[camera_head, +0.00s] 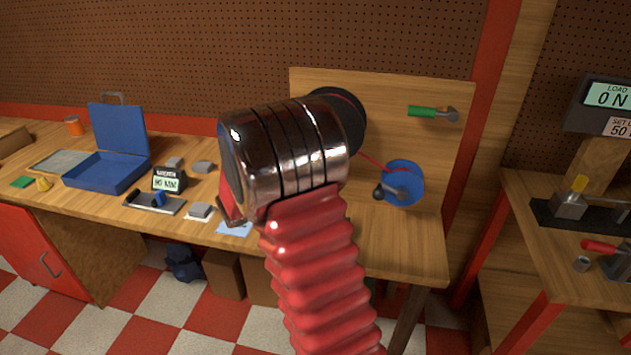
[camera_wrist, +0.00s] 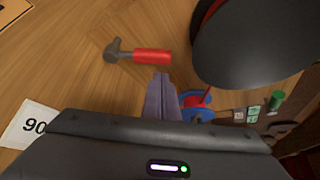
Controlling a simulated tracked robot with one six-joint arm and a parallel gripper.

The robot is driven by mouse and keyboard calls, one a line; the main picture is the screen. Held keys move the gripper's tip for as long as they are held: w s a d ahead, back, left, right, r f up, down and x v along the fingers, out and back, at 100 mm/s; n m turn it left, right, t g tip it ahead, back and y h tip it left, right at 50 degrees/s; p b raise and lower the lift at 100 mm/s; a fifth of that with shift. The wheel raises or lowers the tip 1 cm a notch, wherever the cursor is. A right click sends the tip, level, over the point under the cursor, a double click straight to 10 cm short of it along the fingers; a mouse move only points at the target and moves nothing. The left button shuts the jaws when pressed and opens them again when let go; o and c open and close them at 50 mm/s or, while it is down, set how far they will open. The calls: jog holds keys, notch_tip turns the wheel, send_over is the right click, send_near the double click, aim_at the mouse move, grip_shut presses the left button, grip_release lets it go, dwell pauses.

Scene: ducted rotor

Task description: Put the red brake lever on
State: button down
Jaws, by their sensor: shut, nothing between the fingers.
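The red brake lever (camera_wrist: 150,56) shows in the wrist view, with a red handle pointing right and a dark grey head at its left end, against a wooden surface. In the head view it is not visible, and my arm covers much of the middle. My gripper (camera_wrist: 161,78) is shut and empty, its fingertips just below the red handle in the picture; I cannot tell whether they touch it. The black round rotor housing (camera_head: 352,118) is partly behind my arm and fills the top right of the wrist view (camera_wrist: 250,40).
A green-handled lever (camera_head: 424,112) is on the upright wooden panel (camera_head: 445,150). A blue disc (camera_head: 408,178) with a grey crank is below it. A blue open case (camera_head: 105,172) and a small display (camera_head: 168,180) stand left on the bench. A load display (camera_head: 606,95) is right.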

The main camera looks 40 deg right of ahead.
jog(key=v, duration=0.5)
jog(key=shift+f, duration=0.1)
jog(key=shift+w, duration=0.1)
dwell(0.4)
